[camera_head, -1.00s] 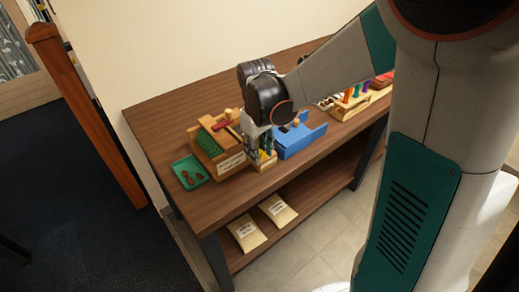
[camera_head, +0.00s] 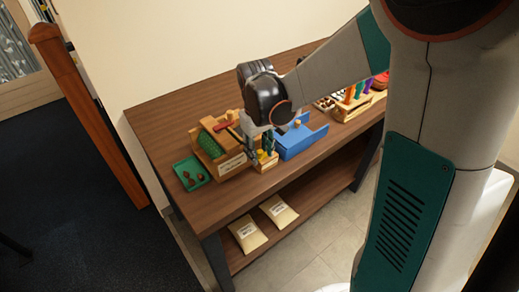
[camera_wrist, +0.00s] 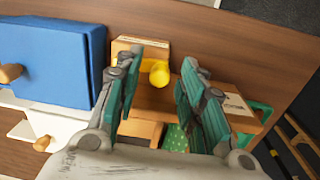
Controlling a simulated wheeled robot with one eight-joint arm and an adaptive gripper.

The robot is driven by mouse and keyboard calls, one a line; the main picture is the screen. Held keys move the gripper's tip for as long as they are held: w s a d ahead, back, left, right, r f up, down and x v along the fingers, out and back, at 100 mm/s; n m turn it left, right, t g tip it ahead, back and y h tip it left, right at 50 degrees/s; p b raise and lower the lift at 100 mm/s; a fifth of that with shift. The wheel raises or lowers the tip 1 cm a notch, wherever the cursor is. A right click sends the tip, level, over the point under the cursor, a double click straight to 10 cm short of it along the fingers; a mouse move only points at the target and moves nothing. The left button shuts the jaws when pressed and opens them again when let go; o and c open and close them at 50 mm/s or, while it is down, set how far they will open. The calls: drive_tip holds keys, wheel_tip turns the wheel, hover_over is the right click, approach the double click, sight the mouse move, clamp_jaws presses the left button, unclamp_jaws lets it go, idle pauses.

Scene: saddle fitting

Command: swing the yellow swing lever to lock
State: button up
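The yellow swing lever shows as a round yellow knob (camera_wrist: 159,74) beside a small wooden block fixture (camera_wrist: 128,44) in the wrist view. In the head view the fixture (camera_head: 268,164) stands near the table's front edge, partly hidden by my gripper. My gripper (camera_wrist: 160,60) is open. Its two green-padded fingers stand on either side of the yellow knob, with a visible gap to each. The lever's arm and any catch are not clear from here. In the head view my gripper (camera_head: 263,143) is low over the fixture.
A blue box (camera_head: 300,139) stands close to the right of the fixture. A wooden box with a green pad (camera_head: 232,163) stands close to the left, with a green tray (camera_head: 182,170) beyond. A rack with coloured handles (camera_head: 342,114) is farther right.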

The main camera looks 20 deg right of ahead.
sight(258, 152)
wheel_tip(258, 152, up, 12)
drive_tip(key=shift+a, duration=0.25)
idle(0.6)
drive_tip(key=shift+s, duration=0.1)
